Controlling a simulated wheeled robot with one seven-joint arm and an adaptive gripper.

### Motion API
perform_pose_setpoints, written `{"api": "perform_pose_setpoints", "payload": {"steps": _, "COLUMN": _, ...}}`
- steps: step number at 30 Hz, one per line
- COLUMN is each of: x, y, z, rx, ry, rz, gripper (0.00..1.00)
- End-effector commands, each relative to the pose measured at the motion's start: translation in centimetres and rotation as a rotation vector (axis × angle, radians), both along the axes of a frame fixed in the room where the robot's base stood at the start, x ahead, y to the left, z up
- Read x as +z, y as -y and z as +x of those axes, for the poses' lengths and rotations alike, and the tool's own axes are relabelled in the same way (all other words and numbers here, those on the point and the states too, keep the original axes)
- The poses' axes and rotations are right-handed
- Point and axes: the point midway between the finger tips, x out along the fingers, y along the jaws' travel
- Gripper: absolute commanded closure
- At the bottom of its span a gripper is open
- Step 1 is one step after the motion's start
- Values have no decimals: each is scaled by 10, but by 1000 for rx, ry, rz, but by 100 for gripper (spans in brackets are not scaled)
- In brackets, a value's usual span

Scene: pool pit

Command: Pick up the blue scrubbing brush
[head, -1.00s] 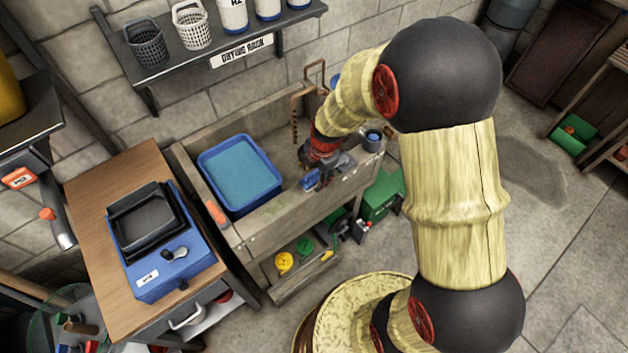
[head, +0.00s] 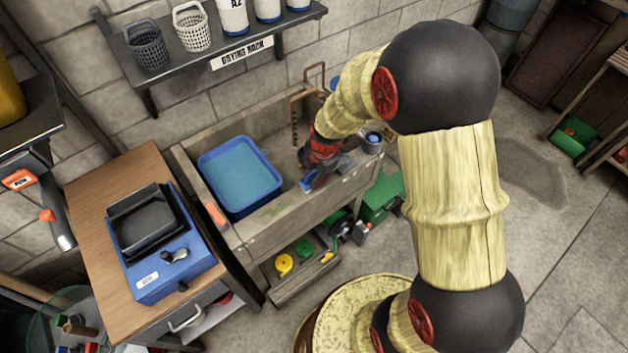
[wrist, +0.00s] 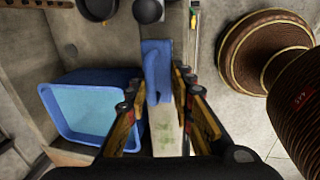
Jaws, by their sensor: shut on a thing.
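The blue scrubbing brush (wrist: 157,70) is between the fingers of my gripper (wrist: 158,92) in the wrist view. Its long blue body points away from the palm, along the pale sink rim. My gripper is shut on it. In the head view my gripper (head: 320,176) is at the front wall of the stone sink, with a blue part of the brush (head: 308,182) showing at its left. The rest of the brush is hidden behind the gripper there. I cannot tell whether the brush still touches the rim.
A blue basin of water (head: 240,175) stands in the sink (head: 283,225), left of my gripper. A wooden cabinet with a blue-based black tray (head: 150,225) stands at left. Open floor lies to the right.

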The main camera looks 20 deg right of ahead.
Motion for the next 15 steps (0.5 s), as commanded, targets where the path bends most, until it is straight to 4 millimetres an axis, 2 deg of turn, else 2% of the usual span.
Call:
{"api": "perform_pose_setpoints", "payload": {"steps": 3, "x": -1, "y": 0, "z": -1, "rx": 0, "ry": -3, "rz": 0, "gripper": 100}}
{"api": "perform_pose_setpoints", "payload": {"steps": 15, "x": 3, "y": 0, "z": -1, "rx": 0, "ry": -1, "rz": 1, "gripper": 100}}
